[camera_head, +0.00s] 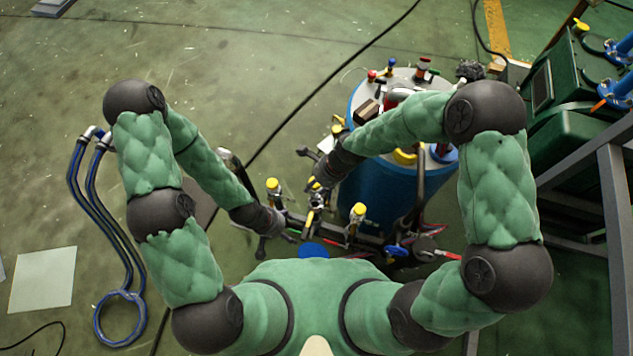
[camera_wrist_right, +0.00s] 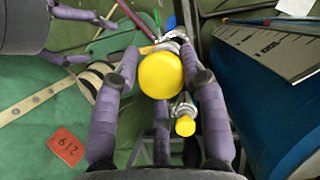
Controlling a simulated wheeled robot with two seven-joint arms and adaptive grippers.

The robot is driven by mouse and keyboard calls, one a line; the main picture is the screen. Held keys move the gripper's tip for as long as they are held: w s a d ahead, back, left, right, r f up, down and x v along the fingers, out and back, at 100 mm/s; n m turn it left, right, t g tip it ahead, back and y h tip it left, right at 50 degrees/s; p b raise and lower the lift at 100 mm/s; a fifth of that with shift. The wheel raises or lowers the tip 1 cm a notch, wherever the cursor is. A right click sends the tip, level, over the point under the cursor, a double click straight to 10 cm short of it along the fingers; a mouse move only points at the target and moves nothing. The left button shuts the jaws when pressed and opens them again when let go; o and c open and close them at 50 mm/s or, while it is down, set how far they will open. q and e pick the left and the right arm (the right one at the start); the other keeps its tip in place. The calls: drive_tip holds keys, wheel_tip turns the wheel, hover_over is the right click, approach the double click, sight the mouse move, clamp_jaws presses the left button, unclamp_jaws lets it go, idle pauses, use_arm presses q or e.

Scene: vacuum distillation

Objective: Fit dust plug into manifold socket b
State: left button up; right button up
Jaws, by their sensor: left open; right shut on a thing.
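The manifold (camera_head: 330,235) runs beside the blue drum, with yellow-capped fittings on it. My right gripper (camera_head: 312,187) is at the middle fitting. In the right wrist view, my right gripper (camera_wrist_right: 160,58) is shut on a round yellow plug (camera_wrist_right: 160,76), its purple fingers on both sides. A silver fitting shows right behind the plug; I cannot tell whether the plug is seated in it. Another yellow cap (camera_wrist_right: 185,126) sits on a fitting just below. My left gripper (camera_head: 278,243) is open and empty by the manifold's left end; it also shows in the wrist view (camera_wrist_right: 98,40).
The blue drum (camera_head: 345,190), with fittings on its lid, stands close on the right. More yellow caps stand at left (camera_head: 273,185) and right (camera_head: 358,210) along the manifold. A grey metal frame (camera_head: 590,170) is at far right. The floor at left is mostly clear, with blue hoses (camera_head: 75,180).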

sight(319, 195)
drive_tip(key=shift+r, duration=0.15)
drive_tip(key=shift+f+b, duration=1.6)
drive_tip(key=shift+f, duration=1.45)
drive_tip(key=shift+p, duration=0.5)
drive_tip(key=shift+p, duration=0.4)
drive_tip(key=shift+r+p, duration=0.1)
drive_tip(key=shift+p, duration=0.2)
drive_tip(key=shift+f+b, duration=1.25)
drive_tip(key=shift+f, duration=1.05)
